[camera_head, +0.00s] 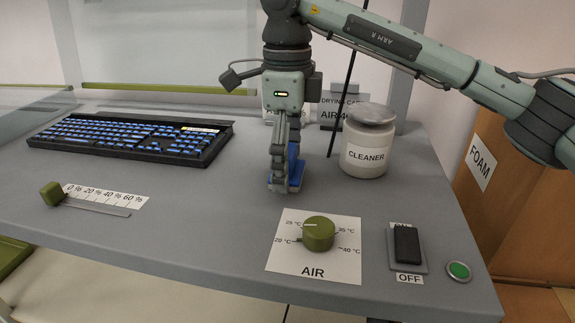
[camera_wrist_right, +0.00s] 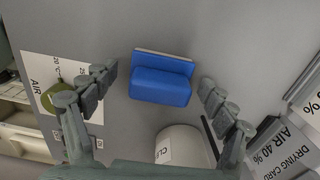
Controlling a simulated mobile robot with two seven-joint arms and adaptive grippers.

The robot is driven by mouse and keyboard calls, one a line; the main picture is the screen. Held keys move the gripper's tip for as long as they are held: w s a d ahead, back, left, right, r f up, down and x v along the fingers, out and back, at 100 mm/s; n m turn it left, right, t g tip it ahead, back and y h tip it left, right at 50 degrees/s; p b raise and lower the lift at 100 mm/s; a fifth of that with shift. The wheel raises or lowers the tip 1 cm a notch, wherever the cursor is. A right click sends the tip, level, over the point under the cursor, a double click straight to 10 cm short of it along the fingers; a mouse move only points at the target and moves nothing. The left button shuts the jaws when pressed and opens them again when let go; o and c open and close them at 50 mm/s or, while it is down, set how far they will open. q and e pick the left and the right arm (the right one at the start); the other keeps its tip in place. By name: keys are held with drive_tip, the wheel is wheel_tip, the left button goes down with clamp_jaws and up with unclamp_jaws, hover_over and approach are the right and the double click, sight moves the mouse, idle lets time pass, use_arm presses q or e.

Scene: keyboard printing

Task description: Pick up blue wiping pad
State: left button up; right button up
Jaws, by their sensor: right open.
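The blue wiping pad (camera_wrist_right: 160,79) lies on the grey table between the spread fingers of my right gripper (camera_wrist_right: 158,86) in the right wrist view. It is a blue block with a thin light strip along one long side. The fingers stand apart from it on both sides. In the head view my right gripper (camera_head: 285,185) points straight down over the pad (camera_head: 293,160), which is mostly hidden behind the fingers. My left gripper is not in view.
A white cleaner jar (camera_head: 367,150) stands close to the right of the gripper. A drying card (camera_head: 333,108) stands behind. A black and blue keyboard (camera_head: 135,137) lies to the left. An air dial (camera_head: 318,233) and a switch (camera_head: 407,245) are in front.

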drive_tip(key=shift+f, duration=0.1)
drive_tip(key=c, duration=1.4)
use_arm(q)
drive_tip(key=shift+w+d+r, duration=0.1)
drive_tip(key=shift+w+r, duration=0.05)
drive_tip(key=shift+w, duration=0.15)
use_arm(e)
drive_tip(key=shift+o, duration=0.2)
